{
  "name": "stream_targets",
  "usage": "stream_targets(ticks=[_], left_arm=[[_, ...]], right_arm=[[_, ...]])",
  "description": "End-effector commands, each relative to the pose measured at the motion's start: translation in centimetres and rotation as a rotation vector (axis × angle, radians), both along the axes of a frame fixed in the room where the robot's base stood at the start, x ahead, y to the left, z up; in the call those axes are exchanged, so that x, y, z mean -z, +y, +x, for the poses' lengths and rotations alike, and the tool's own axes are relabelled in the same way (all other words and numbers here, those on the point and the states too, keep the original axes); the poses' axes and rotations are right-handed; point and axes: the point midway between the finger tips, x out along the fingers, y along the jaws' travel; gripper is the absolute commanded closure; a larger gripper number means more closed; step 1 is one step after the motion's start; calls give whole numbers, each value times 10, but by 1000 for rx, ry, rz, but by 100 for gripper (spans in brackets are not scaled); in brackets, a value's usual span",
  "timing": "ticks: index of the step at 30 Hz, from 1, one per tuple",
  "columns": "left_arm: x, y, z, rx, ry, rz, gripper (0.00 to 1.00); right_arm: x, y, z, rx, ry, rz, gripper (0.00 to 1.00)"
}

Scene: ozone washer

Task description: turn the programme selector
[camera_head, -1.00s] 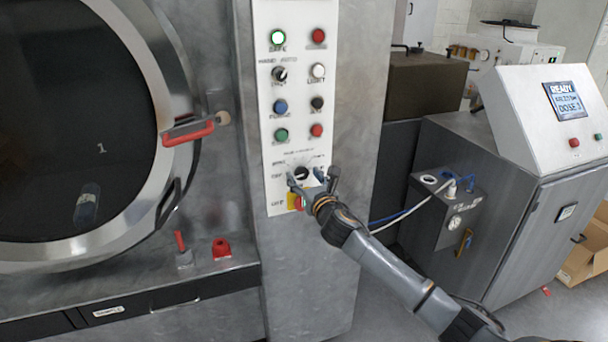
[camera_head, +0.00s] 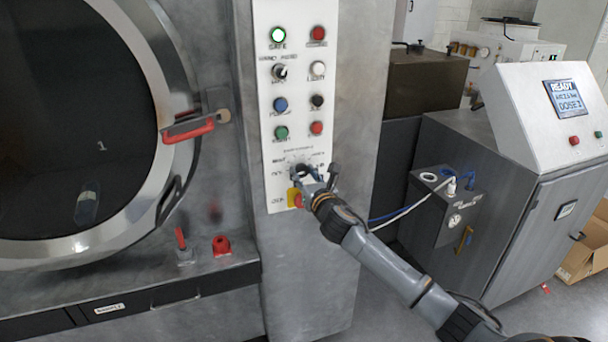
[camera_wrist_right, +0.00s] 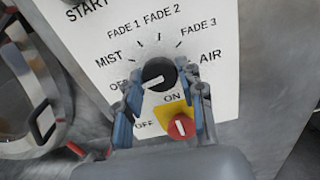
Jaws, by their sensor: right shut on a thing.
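The programme selector is a round black knob (camera_wrist_right: 159,73) with a white pointer line, on the white control panel (camera_head: 265,165). In the right wrist view its pointer lies toward OFF at the lower left of the dial. Labels MIST, FADE 1, FADE 2, FADE 3 and AIR run around it. My right gripper (camera_wrist_right: 166,92) has one finger on each side of the knob and is shut on it. In the head view the right gripper (camera_head: 309,178) covers part of the dial. My left gripper is not in view.
A red and yellow switch (camera_wrist_right: 180,126) marked ON and OFF sits just below the knob, close to the fingers. Several buttons fill the panel above. A round door with a red handle (camera_head: 188,129) is at left. A grey dosing cabinet (camera_head: 480,190) stands at right.

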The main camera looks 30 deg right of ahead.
Motion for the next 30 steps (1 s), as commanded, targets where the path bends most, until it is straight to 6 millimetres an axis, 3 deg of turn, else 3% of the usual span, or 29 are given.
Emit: stream_targets(ticks=[8,30], left_arm=[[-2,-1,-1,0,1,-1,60],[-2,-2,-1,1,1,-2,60]], right_arm=[[-1,0,0,0,-43,174,93],[-1,-1,0,1,-208,856,93]])
